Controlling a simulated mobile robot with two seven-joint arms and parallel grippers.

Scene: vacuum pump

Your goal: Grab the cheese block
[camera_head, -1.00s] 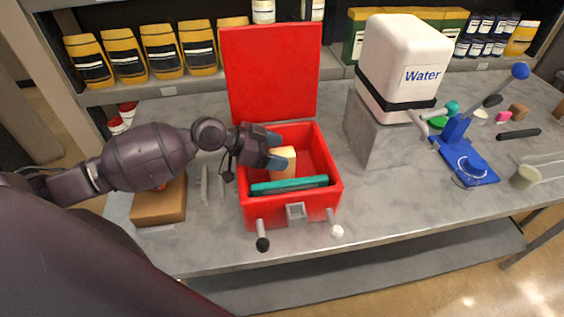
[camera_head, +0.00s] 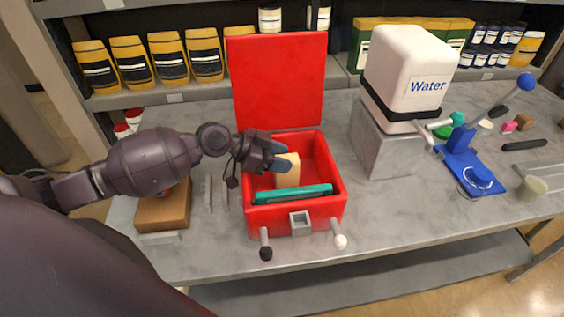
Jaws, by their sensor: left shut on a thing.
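The cheese block (camera_head: 289,171) is a pale yellow block inside the open red box (camera_head: 297,218) in the head view. My left gripper (camera_head: 281,164) reaches into the box from the left and is shut on the cheese block. The gripper's fingers hide part of the block's left side. I cannot tell whether the block touches the box floor. A teal object (camera_head: 292,194) lies along the front inside wall of the box. My right gripper is not in view.
The raised red lid (camera_head: 278,80) stands behind the gripper. A white water container (camera_head: 409,70) on a grey block (camera_head: 384,141) stands to the right. A brown block (camera_head: 163,210) lies left of the box. A blue lever device (camera_head: 468,165) stands further right.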

